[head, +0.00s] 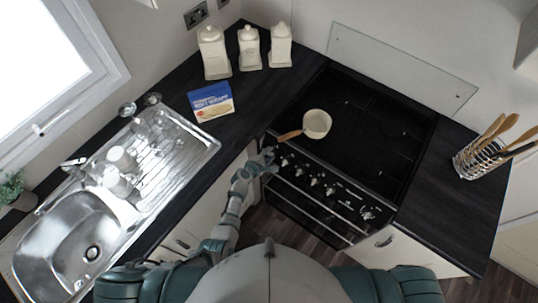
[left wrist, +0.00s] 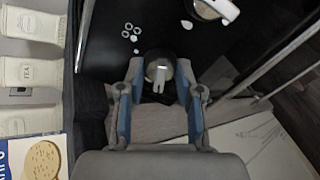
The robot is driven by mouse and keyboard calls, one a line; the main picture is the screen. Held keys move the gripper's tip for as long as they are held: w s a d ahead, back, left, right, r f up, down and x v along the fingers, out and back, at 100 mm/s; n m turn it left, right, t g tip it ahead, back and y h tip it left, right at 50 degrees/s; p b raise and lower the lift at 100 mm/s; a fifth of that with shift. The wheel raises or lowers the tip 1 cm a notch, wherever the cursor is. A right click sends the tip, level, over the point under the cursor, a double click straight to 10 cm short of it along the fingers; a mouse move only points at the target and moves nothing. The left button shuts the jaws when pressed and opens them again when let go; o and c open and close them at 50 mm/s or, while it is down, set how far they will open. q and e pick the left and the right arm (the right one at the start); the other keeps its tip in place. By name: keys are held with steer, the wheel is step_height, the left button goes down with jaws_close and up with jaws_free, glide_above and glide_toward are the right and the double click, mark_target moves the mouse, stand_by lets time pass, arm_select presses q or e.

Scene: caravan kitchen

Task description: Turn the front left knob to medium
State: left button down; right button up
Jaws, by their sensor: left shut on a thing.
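The black cooker (head: 352,128) has a row of silver knobs along its front panel. My left gripper (head: 268,160) is at the left end of that row. The knob's pale bar points toward the palm. In the head view this knob is mostly hidden by the gripper. Another knob (head: 298,172) shows clear to its right. My right gripper is out of view.
A cream pan (head: 317,123) with a wooden handle sits on the hob, its handle pointing left above my left gripper. A blue box (head: 211,101) and cream canisters (head: 214,52) stand on the left counter. A utensil holder (head: 477,160) stands on the right counter.

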arm_select(q)
steer(key=shift+f, duration=0.2)
steer(key=c, duration=1)
jaws_free()
steer(key=shift+o, duration=1.1)
steer(key=shift+w, duration=0.15)
steer(key=v, duration=1.2)
